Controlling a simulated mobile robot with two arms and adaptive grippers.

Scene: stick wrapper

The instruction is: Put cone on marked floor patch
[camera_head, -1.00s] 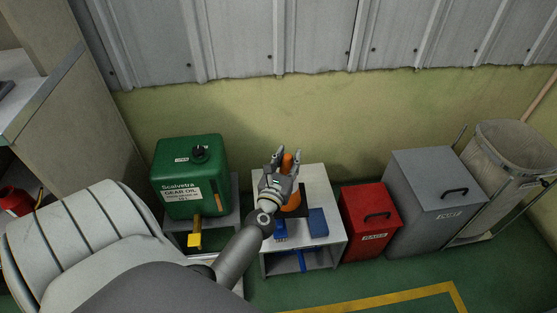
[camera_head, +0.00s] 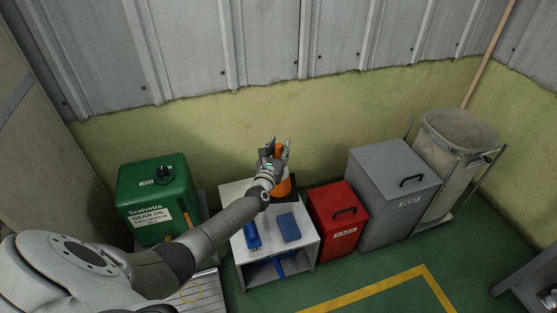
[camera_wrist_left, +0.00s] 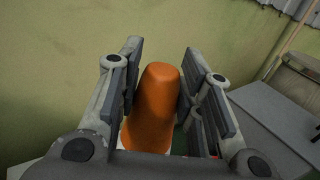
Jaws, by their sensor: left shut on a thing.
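An orange cone (camera_head: 284,187) with a dark base shows at the back right of the white table in the head view. My left gripper (camera_head: 276,149) is shut on its upper part. In the left wrist view the cone (camera_wrist_left: 156,105) stands between the two fingers (camera_wrist_left: 158,75), its rounded top pointing away. The cone looks roughly upright; I cannot tell how far its base is above the tabletop. A yellow line (camera_head: 422,269) marks out an area of the green floor at the front right. My right gripper is not in view.
The white table (camera_head: 238,188) holds a blue box (camera_head: 288,227) and a blue tool (camera_head: 252,236). A green oil can (camera_head: 158,200) stands to the left. A red bin (camera_head: 340,220), a grey bin (camera_head: 393,195) and a cloth hamper (camera_head: 445,170) line the wall. The marked floor looks clear.

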